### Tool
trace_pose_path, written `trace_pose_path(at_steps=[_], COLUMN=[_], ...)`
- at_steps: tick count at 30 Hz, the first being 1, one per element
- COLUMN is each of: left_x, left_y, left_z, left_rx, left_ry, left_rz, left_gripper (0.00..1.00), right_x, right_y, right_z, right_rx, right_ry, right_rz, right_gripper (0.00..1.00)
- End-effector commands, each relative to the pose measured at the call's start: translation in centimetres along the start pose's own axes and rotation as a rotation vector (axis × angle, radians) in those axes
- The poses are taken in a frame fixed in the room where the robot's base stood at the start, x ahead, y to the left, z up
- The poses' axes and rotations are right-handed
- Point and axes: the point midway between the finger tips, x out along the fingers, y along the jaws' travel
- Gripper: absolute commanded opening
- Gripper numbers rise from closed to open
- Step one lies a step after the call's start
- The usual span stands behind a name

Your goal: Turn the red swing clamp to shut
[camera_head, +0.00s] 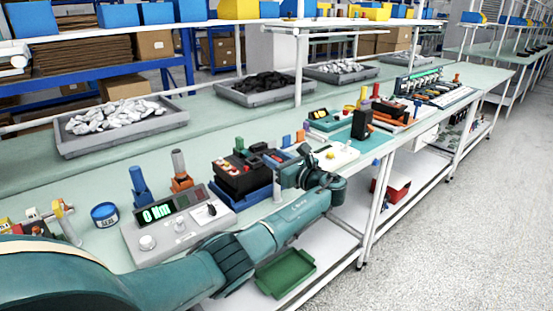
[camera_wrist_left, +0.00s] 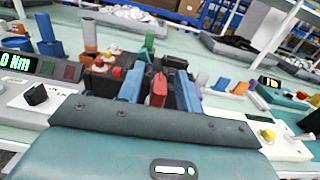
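A narrow red upright piece (camera_wrist_left: 159,90), perhaps the red swing clamp's handle, stands beside a blue upright piece (camera_wrist_left: 130,86) and dark blocks in the left wrist view. I cannot tell whether the clamp is open or shut. In the head view, a black unit with red and yellow parts (camera_head: 238,178) stands on a blue base, just left of my left gripper (camera_head: 304,162). My left arm reaches across the bench's front edge to it. My right gripper is not in view.
A grey torque meter (camera_head: 163,240) with a green display stands left of the black unit. Blue (camera_head: 140,186) and orange (camera_head: 180,172) upright tools stand behind it. A blue round tin (camera_head: 104,214) is farther left. Grey trays of parts (camera_head: 122,142) line the back.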

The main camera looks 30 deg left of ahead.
Motion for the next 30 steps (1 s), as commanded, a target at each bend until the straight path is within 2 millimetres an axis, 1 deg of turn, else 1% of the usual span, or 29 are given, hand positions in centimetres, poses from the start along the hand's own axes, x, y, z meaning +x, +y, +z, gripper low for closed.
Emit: trace_pose_path(at_steps=[5,12,15,18,21,24,30], left_x=[-2.7,-8.2,-10.1,-11.5,-12.4,-12.8,-12.9], left_y=[-0.1,-0.1,-0.1,-0.1,0.0,0.0,0.0], left_z=[-0.1,-0.1,-0.1,-0.1,-0.1,0.0,0.0], left_rx=[-0.002,-0.002,-0.001,-0.001,0.0,0.0,0.0], left_ry=[0.001,0.003,0.002,0.001,0.002,0.001,0.0], left_rz=[-0.005,-0.005,-0.004,-0.003,-0.002,-0.001,-0.001], left_gripper=[0.35,0.35,0.35,0.35,0.35,0.35,0.35], right_x=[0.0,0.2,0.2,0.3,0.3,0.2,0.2], right_y=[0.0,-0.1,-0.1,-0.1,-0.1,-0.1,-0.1], right_z=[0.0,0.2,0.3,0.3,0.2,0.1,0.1], right_rx=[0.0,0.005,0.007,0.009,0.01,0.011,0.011], right_ry=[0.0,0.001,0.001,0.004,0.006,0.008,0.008], right_rz=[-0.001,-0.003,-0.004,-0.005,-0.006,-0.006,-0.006], right_gripper=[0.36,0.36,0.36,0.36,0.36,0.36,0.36])
